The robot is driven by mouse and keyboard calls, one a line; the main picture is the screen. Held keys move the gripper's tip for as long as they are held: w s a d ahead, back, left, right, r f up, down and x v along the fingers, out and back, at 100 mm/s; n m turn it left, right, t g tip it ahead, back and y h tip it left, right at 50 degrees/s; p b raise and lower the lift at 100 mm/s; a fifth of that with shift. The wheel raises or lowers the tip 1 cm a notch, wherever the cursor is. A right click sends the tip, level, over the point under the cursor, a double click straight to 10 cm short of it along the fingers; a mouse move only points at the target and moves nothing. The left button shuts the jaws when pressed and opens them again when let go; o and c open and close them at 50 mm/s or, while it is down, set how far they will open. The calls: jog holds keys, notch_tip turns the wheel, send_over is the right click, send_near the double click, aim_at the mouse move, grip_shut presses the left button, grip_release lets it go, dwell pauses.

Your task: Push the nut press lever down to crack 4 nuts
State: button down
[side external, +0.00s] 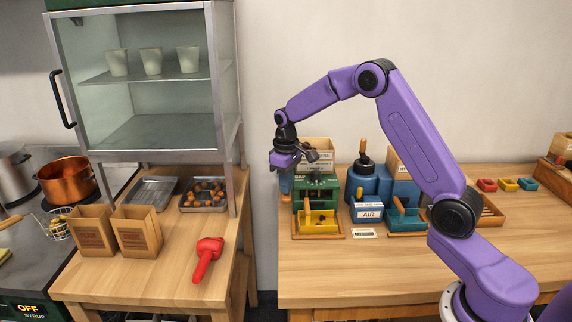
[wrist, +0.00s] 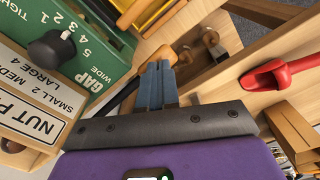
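The green nut press (side external: 318,186) stands on the right-hand table with a yellow tray (side external: 318,222) at its front. In the wrist view its green body (wrist: 88,45) fills the left, with a black gap knob (wrist: 52,50) and a white label reading "NUT P…".
A blue machine (side external: 370,184) stands right of the press, with a blue tray (side external: 404,220). On the left table are a tray of nuts (side external: 204,194), paper bags (side external: 137,232) and a red tool (side external: 207,258). A gap separates the two tables. The right table's front is mostly clear.

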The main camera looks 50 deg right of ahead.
jog(key=shift+s+f, duration=0.1)
jog(key=shift+f, duration=0.15)
jog(key=shift+r, duration=0.1)
notch_tip(320, 180, up, 9)
jog(key=shift+w+d, duration=0.25)
jog(key=shift+w, duration=0.1)
dwell(0.6)
jog(key=shift+f, duration=1.1)
